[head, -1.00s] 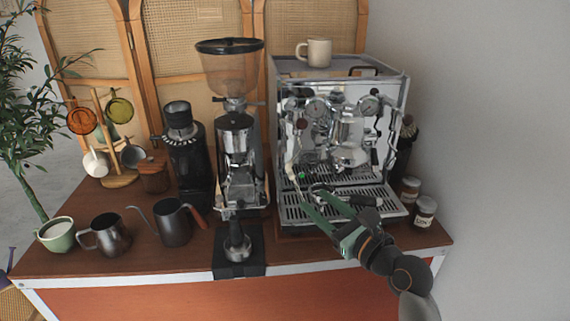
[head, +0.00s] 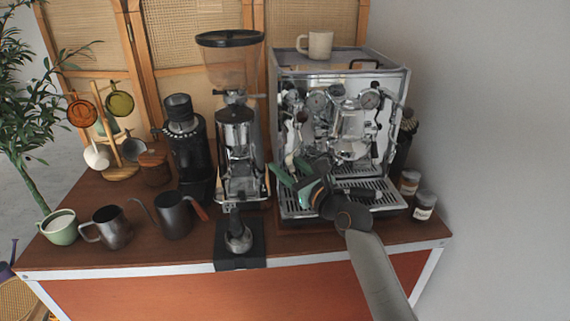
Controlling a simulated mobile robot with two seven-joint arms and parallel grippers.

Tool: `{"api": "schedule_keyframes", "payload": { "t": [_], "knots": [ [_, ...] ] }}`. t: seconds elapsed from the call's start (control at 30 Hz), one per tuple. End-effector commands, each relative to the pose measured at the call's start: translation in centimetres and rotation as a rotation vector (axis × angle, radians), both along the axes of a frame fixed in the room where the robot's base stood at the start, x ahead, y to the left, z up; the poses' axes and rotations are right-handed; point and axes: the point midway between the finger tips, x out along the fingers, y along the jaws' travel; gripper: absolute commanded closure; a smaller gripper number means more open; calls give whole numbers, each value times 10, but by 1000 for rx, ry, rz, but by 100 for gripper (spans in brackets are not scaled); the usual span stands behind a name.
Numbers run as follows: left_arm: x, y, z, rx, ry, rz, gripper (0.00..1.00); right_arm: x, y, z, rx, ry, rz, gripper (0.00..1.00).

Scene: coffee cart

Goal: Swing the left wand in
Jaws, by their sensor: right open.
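The espresso machine (head: 337,130) stands at the right of the cart. Its left wand (head: 292,128) hangs at the left of the machine's front; it is small here, and its lower part is hard to make out near my fingers. My right gripper (head: 284,165) is in front of the machine's left side, above the drip tray (head: 296,207). Its green fingers are apart and point up and left, close to the wand's lower end. I cannot tell whether they touch it. My left gripper is not in view.
A grinder (head: 237,145) stands close to the left of the machine, with a tamper (head: 238,236) on a black mat in front. A cream mug (head: 316,45) is on top of the machine. Jars (head: 424,205) stand to the right. Pitchers and a kettle (head: 174,215) stand at left.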

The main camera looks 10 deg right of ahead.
Motion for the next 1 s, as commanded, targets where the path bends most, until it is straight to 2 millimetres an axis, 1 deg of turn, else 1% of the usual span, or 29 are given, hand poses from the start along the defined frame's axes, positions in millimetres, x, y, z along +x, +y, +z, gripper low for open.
{"api": "schedule_keyframes", "payload": {
  "t": [0.13, 0.4, 0.8, 0.83, 1.0],
  "knots": [
    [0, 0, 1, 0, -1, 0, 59, 5, 2, 0, -1, 0, 0, 52],
    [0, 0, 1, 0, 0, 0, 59, 5, 3, 0, 0, 0, 0, 53],
    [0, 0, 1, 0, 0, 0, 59, 5, 2, 0, 0, 1, 0, 98],
    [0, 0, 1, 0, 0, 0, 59, 5, 2, 0, 0, 1, 0, 100],
    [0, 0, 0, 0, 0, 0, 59, 5, 2, 0, 0, 1, 0, 100]
  ]
}}
